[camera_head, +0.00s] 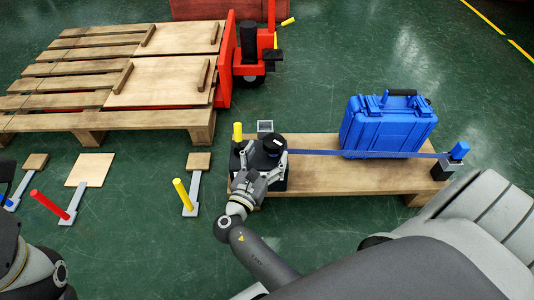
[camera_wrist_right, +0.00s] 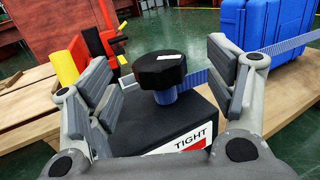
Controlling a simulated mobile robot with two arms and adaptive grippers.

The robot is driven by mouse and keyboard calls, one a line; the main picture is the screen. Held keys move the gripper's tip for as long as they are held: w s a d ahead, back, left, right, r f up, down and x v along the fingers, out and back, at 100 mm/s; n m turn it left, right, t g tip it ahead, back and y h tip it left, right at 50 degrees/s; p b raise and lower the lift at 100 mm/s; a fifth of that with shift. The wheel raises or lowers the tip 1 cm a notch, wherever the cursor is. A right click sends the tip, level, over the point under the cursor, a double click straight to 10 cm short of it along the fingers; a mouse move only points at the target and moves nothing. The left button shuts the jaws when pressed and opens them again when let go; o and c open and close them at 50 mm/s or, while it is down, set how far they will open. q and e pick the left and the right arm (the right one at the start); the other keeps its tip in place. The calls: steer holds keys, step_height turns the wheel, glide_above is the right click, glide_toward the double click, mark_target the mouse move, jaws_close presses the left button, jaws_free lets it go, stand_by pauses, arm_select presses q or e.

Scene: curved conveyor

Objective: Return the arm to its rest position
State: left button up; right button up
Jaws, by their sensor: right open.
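My right gripper (camera_head: 265,165) is over the black tightening unit at the left end of the wooden bench. In the right wrist view my right gripper (camera_wrist_right: 165,88) is open, with one finger on each side of a round black knob (camera_wrist_right: 160,68) on a blue stem. Clear gaps show between the knob and both fingers. The knob (camera_head: 271,146) also shows in the head view. It stands on a black box (camera_wrist_right: 195,125) marked "TIGHT".
A blue case (camera_head: 387,125) stands on the bench (camera_head: 340,178), with a blue strap (camera_head: 320,152) running to a blue-handled unit (camera_head: 455,155) at the right. A pallet (camera_head: 75,65), a red machine (camera_head: 240,60), and yellow (camera_head: 181,190) and red (camera_head: 48,204) levers are to the left.

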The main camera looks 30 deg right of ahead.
mark_target(270, 149)
steer(key=shift+s+a+f, duration=0.2)
steer(key=shift+a+f, duration=0.1)
steer(key=shift+a, duration=0.2)
steer(key=shift+s+a+f, duration=0.15)
steer(key=shift+a+f, duration=0.1)
steer(key=shift+a, duration=0.25)
steer(key=x, duration=0.8)
steer(key=shift+d+f+y, duration=0.1)
steer(key=shift+d+y, duration=0.05)
steer(key=shift+y, duration=0.15)
